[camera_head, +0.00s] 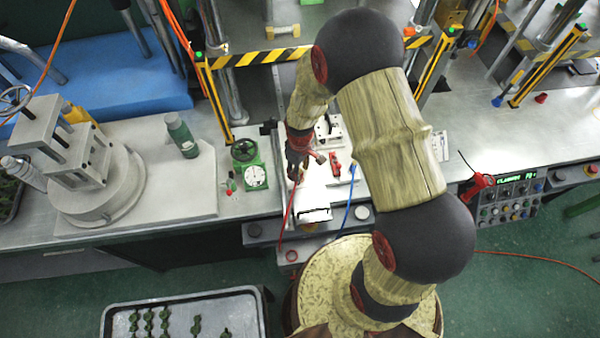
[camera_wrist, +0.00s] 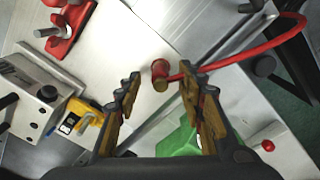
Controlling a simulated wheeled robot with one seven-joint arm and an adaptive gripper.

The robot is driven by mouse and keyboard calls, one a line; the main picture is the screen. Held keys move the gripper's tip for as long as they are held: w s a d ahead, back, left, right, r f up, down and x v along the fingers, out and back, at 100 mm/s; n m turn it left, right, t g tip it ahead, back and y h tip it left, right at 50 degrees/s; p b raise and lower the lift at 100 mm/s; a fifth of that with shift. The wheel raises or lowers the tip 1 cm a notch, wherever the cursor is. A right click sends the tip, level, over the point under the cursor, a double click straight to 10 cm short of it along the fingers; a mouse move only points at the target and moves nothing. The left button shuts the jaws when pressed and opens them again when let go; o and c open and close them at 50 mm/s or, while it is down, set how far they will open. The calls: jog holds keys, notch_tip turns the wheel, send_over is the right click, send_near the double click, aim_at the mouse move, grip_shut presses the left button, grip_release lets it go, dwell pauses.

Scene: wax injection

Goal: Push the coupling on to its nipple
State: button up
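The coupling (camera_wrist: 160,75) is a small red cylinder with a brass-coloured end, fixed to a red hose (camera_wrist: 235,58). In the wrist view it shows between the fingertips of my gripper (camera_wrist: 161,82), with a visible gap on each side. My gripper is open. In the head view my gripper (camera_head: 298,160) is over the bench left of the red fixture (camera_head: 336,165), and the hose (camera_head: 288,215) runs down from it toward the bench front. The coupling is too small to make out there. I cannot pick out the nipple with certainty.
The red fixture (camera_wrist: 66,28) with metal pins stands at the wrist view's upper left. A grey block (camera_wrist: 38,92) with black knobs and a yellow part (camera_wrist: 78,118) are below it. A green-based dial gauge (camera_head: 255,177) stands left of my gripper. A blue hose (camera_head: 347,208) lies to the right.

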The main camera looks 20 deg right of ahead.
notch_tip(320, 180, up, 10)
jog(key=shift+s, duration=0.1)
dwell(0.4)
jog(key=s+r+m+t+b, duration=0.5)
jog(key=s+r+m+b, duration=0.1)
jog(key=s+r+b, duration=0.8)
jog(key=s+r, duration=0.2)
jog(key=s, duration=0.1)
jog(key=shift+s+r+m+t, duration=0.3)
